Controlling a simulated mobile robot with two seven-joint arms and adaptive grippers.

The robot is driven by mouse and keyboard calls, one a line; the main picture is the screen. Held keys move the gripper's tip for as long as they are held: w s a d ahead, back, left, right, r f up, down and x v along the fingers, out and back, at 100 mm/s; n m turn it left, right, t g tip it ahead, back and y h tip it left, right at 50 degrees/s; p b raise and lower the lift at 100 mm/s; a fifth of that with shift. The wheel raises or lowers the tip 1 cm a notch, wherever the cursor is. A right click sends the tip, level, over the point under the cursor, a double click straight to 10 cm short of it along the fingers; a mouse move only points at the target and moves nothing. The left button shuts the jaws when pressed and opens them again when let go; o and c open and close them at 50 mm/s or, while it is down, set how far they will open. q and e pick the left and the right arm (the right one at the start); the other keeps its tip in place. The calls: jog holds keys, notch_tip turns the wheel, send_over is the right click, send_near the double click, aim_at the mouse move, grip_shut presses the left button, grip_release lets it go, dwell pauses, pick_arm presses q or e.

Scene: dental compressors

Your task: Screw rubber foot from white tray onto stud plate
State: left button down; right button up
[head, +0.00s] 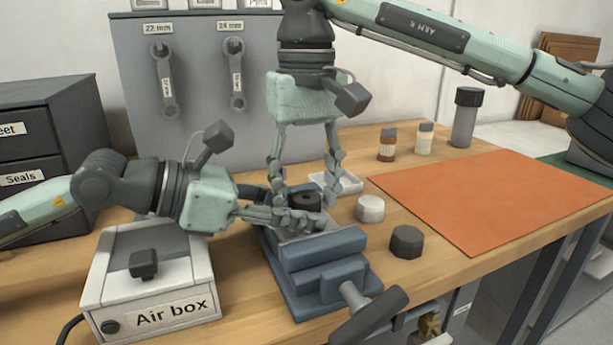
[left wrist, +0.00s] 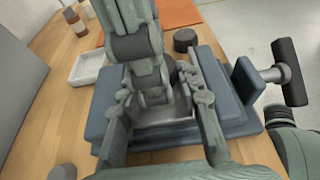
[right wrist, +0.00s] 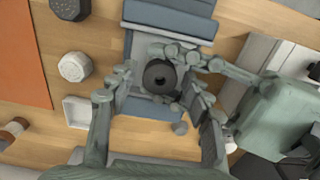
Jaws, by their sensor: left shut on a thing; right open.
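The black rubber foot (head: 307,200), round with a centre hole, sits at the stud plate above the vise (head: 322,262). It shows from above in the right wrist view (right wrist: 160,76). My right gripper (head: 305,190) points down with its fingers apart on either side of the foot; I cannot tell whether they touch it. My left gripper (head: 305,220) reaches in from the left and is shut on the stud plate, a light grey piece (left wrist: 165,113) mostly hidden by fingers and foot. The white tray (head: 345,183) is behind and looks empty in the left wrist view (left wrist: 88,68).
A white round cap (head: 370,208) and a dark one (head: 406,241) stand right of the vise. The Air box (head: 155,285) is at front left. An orange mat (head: 500,195) lies clear at right. Two small bottles (head: 387,145) and a grey cylinder (head: 466,118) stand behind.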

grip_shut()
jog(key=m, duration=0.3)
dwell(0.4)
jog(key=shift+o, duration=0.5)
grip_release()
